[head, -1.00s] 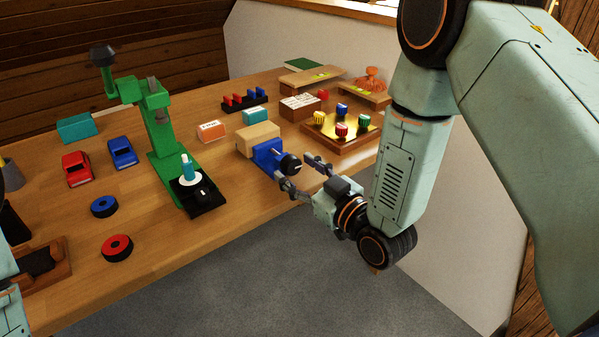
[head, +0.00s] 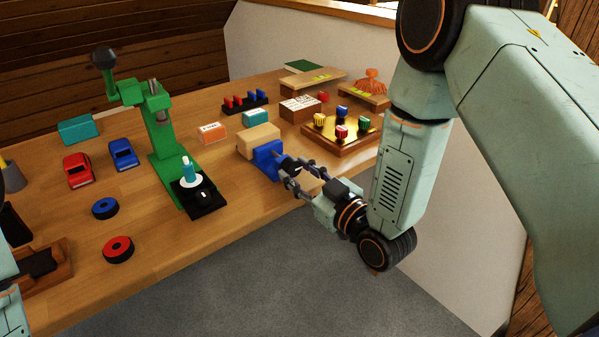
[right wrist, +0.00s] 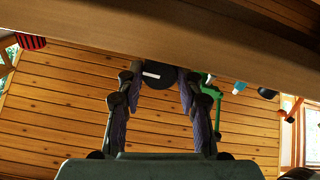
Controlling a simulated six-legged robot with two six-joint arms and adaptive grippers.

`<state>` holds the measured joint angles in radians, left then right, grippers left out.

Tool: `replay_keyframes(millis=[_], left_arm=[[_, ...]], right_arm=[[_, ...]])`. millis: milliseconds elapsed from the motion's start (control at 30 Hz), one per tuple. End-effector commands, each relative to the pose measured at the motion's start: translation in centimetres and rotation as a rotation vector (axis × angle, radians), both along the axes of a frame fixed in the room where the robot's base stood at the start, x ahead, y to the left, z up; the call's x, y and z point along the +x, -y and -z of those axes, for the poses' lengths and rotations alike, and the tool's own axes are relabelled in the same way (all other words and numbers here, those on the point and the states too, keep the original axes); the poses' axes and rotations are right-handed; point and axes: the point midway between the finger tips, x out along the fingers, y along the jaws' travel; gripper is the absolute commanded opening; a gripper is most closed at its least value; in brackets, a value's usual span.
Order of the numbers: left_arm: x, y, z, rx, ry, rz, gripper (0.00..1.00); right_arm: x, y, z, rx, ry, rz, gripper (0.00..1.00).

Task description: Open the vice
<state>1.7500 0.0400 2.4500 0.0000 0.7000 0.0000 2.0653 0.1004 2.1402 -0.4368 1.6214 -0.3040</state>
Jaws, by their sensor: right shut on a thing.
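The blue vice (head: 267,160) stands at the front edge of the workbench, with a pale wooden block (head: 259,136) against its back side. Whether the block is clamped or part of the vice I cannot tell. My right gripper (head: 291,170) is shut on the vice's dark round knob, which its fingers mostly hide in the head view. In the right wrist view the black knob (right wrist: 158,76), with a white mark on its face, sits between the two fingertips. My left gripper is not in view; only a bit of my left arm shows at the left edge.
A green press (head: 160,130) stands left of the vice on the workbench (head: 165,239). A wooden board with coloured knobs (head: 352,145) lies to the right. Toy cars and red and blue rings lie at the left. The floor in front is clear.

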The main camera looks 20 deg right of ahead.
Motion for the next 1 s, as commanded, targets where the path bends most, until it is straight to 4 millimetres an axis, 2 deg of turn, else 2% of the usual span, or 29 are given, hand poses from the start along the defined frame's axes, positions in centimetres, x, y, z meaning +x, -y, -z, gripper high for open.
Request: replay_keyframes(millis=[533, 1000], left_arm=[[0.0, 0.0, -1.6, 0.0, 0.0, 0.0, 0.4], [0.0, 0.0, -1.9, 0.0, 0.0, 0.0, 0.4]], right_arm=[[0.0, 0.0, 0.0, -0.32, 0.112, 0.0, 0.05], [0.0, 0.1, 0.1, -0.404, 0.142, 0.0, 0.05]])
